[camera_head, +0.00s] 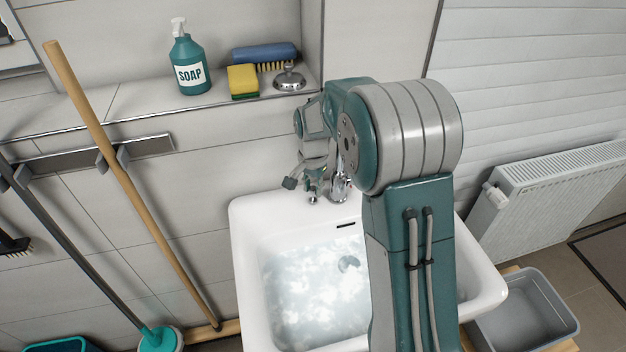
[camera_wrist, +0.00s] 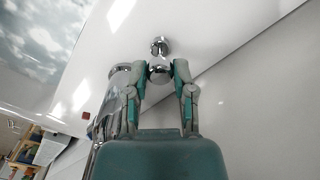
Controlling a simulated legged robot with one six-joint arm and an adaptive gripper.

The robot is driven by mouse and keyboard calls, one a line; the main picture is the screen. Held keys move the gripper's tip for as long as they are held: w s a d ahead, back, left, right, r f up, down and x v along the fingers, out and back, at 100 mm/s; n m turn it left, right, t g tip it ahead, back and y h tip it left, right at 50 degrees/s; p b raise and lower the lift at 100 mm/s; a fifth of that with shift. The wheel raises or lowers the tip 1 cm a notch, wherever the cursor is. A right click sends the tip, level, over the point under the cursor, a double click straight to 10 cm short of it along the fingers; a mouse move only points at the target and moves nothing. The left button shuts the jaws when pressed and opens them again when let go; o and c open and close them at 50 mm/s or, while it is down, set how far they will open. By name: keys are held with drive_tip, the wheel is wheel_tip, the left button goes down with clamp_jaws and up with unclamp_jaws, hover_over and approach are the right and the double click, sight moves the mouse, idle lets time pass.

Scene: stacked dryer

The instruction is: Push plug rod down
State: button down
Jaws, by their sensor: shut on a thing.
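The chrome plug rod, with its round knob, shows in the wrist view (camera_wrist: 160,69) between my fingertips. My gripper (camera_wrist: 160,72) is shut on this knob; a finger lies at each side. In the head view, my gripper (camera_head: 312,182) points down behind the sink basin, and a small chrome end of the rod (camera_head: 313,199) shows just below it. The white sink (camera_head: 246,225) holds water, and a round metal drain plug (camera_head: 348,263) shows under the surface. How far the rod is raised is hard to tell.
The chrome faucet (camera_head: 340,189) stands close to the right of my gripper. A ledge above holds a soap bottle (camera_head: 189,62), a sponge (camera_head: 242,80), a brush (camera_head: 265,53) and a metal sink stopper (camera_head: 289,77). A wooden pole (camera_head: 130,185) leans at the left.

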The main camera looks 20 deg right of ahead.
drive_tip(key=shift+f, duration=0.3)
drive_tip(key=shift+c, duration=2.2)
unclamp_jaws()
drive_tip(key=shift+w, duration=0.1)
drive_tip(key=shift+r, duration=0.1)
wheel_tip(320, 180, up, 12)
drive_tip(key=shift+a, duration=0.1)
